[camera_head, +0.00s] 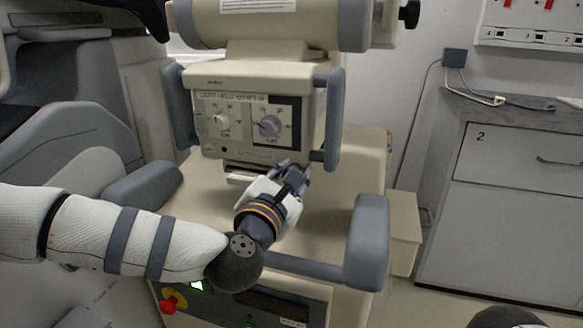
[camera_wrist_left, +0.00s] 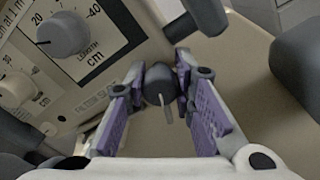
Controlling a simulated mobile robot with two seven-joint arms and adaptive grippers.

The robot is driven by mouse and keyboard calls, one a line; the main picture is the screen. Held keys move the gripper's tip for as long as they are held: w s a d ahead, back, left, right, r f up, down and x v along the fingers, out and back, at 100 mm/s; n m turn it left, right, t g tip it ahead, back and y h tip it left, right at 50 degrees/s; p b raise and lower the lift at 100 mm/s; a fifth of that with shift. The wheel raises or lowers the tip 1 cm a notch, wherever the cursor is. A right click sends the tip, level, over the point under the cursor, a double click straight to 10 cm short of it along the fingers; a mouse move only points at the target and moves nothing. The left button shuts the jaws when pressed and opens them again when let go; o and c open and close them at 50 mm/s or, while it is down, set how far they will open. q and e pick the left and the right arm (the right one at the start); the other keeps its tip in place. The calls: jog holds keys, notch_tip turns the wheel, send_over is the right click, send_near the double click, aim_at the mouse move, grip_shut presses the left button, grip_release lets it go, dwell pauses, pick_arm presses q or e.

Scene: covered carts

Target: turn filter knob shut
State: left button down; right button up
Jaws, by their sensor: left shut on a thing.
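The filter knob (camera_wrist_left: 160,86) is a dark round knob with a pale pointer, seen in the left wrist view. The pointer points down in that picture. My left gripper (camera_wrist_left: 163,92) has its two purple-padded fingers closed on the knob's sides. In the head view my left gripper (camera_head: 295,172) reaches the lower front of the cream control box (camera_head: 285,82). There the fingers and wrist hide the filter knob. The lettering beside the knob is only partly readable. My right gripper is not in view.
A grey knob (camera_head: 270,125) and a white knob (camera_head: 220,122) with dial scales are on the box front above. Grey handles (camera_head: 333,115) flank the box. A padded grey arm bar (camera_head: 368,240) stands at the right. A drawer cabinet (camera_head: 510,200) is farther right.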

pick_arm(q)
jog(key=m+p, duration=0.2)
jog(key=m, duration=0.3)
jog(key=shift+m+p, duration=0.6)
jog(key=shift+m, duration=0.9)
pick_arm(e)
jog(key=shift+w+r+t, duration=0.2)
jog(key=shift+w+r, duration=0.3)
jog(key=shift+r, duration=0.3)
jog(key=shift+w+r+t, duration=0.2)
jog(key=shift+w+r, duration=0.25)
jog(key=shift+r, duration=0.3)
pick_arm(q)
jog(key=shift+f, duration=0.1)
jog(key=c, duration=1.3)
grip_release()
jog(key=shift+c, duration=0.2)
jog(key=v, duration=1.2)
